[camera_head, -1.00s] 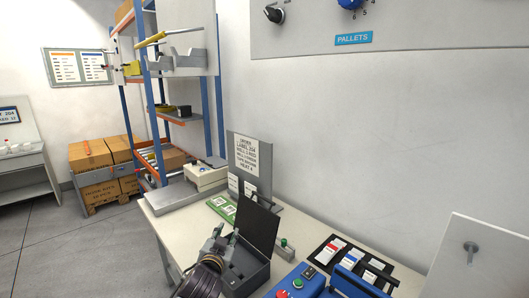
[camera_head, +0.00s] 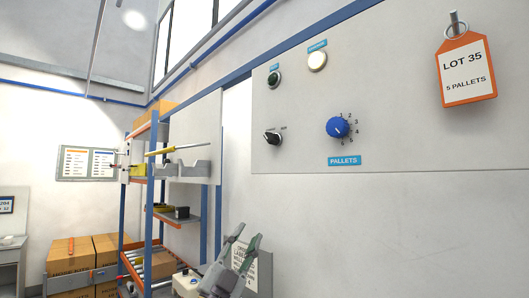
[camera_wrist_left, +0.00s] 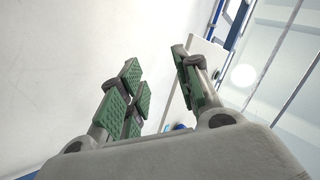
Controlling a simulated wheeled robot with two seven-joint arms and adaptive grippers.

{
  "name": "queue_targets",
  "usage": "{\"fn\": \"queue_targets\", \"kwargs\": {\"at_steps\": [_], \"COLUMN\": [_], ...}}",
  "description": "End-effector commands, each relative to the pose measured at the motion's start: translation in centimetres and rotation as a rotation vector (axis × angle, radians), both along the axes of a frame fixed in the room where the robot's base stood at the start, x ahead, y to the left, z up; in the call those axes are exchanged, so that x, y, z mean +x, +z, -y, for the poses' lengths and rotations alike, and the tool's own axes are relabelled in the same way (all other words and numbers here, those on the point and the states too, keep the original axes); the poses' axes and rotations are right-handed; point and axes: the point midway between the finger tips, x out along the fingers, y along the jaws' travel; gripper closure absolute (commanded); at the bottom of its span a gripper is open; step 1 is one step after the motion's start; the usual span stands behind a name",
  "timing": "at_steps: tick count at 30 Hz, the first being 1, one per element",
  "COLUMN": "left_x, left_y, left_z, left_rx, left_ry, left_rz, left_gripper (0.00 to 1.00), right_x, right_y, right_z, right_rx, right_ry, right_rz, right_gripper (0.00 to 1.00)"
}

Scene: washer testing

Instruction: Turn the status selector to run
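A light grey wall panel carries a black selector knob (camera_head: 272,137) at its left side, with small marks beside it too small to read. A blue numbered dial (camera_head: 337,127) sits to its right above a PALLETS label (camera_head: 344,160). My left gripper (camera_head: 245,240) is below and left of the panel, apart from the knob, fingers pointing up. The left wrist view shows its green-padded fingers (camera_wrist_left: 157,65) spread with nothing between them. My right gripper is in neither current view.
A green button (camera_head: 274,78) and a pale lamp (camera_head: 317,61) sit above the knobs. An orange LOT 35, 5 PALLETS tag (camera_head: 467,70) hangs at the right. A sign stand (camera_head: 262,272) is behind my left gripper. Shelving with blue posts (camera_head: 158,185) stands at the left.

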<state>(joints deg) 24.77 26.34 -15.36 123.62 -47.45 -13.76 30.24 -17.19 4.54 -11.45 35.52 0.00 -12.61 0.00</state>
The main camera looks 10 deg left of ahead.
Motion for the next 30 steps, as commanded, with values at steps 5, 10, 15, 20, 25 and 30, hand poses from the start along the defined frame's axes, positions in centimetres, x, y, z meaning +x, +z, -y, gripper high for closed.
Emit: {"fn": "queue_targets", "kwargs": {"at_steps": [5, 10, 15, 20, 25, 30], "left_x": [-1.9, -3.9, -5.7, -7.3, -8.6, -9.7], "left_y": [4.6, 7.9, 10.5, 12.4, 13.9, 15.1], "left_z": [2.1, 4.1, 6.0, 7.6, 9.0, 9.9], "left_rx": [0.118, 0.242, 0.373, 0.503, 0.648, 0.793], "left_ry": [-0.047, -0.084, -0.115, -0.131, -0.137, -0.128], "left_rz": [0.139, 0.252, 0.348, 0.422, 0.482, 0.522], "left_gripper": [0.67, 0.67, 0.67, 0.67, 0.67, 0.67], "right_x": [0.0, 0.0, 0.0, 0.0, 0.0, 0.0], "right_y": [0.0, 0.0, 0.0, 0.0, 0.0, -0.1], "right_z": [0.0, 0.0, 0.0, 0.0, 0.0, 0.0], "right_rx": [0.0, 0.0, 0.0, 0.0, 0.0, 0.0], "right_ry": [0.0, 0.0, 0.0, 0.0, 0.0, 0.0], "right_rz": [0.0, 0.0, 0.0, 0.0, 0.0, 0.0], "right_gripper": [0.6, 0.6, 0.6, 0.6, 0.6, 0.6]}}
